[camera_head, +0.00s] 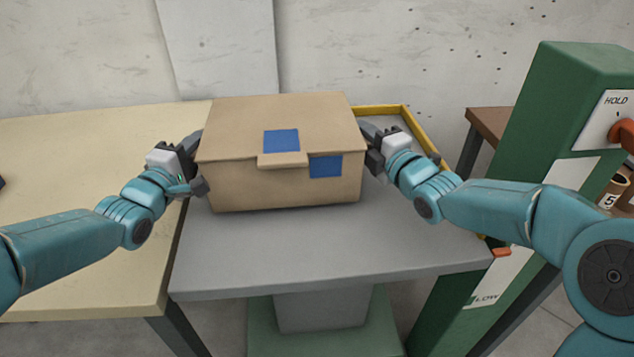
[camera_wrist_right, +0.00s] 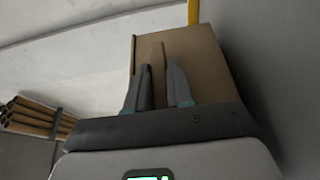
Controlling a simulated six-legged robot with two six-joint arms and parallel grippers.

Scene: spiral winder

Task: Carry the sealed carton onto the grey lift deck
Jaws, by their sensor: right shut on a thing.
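The sealed carton (camera_head: 235,185) is a brown box with a closed lid, a front flap and two blue patches. It is upright over the back part of the grey lift deck (camera_head: 320,245); I cannot tell whether it touches the deck or hangs just above it. My right gripper (camera_head: 374,150) is at the carton's right side. In the right wrist view its fingers (camera_wrist_right: 161,88) are shut on a narrow cardboard strip on the carton's side (camera_wrist_right: 200,60). My left gripper (camera_head: 196,165) is at the carton's left side; its fingertips are partly hidden, so its grip is unclear.
A cream table (camera_head: 80,200) adjoins the deck on the left. A yellow rail (camera_head: 425,135) runs behind the deck at the right. A green post (camera_head: 540,130) with HOLD and LOW labels and a red lever (camera_head: 624,134) stands at the right. The deck's front is clear.

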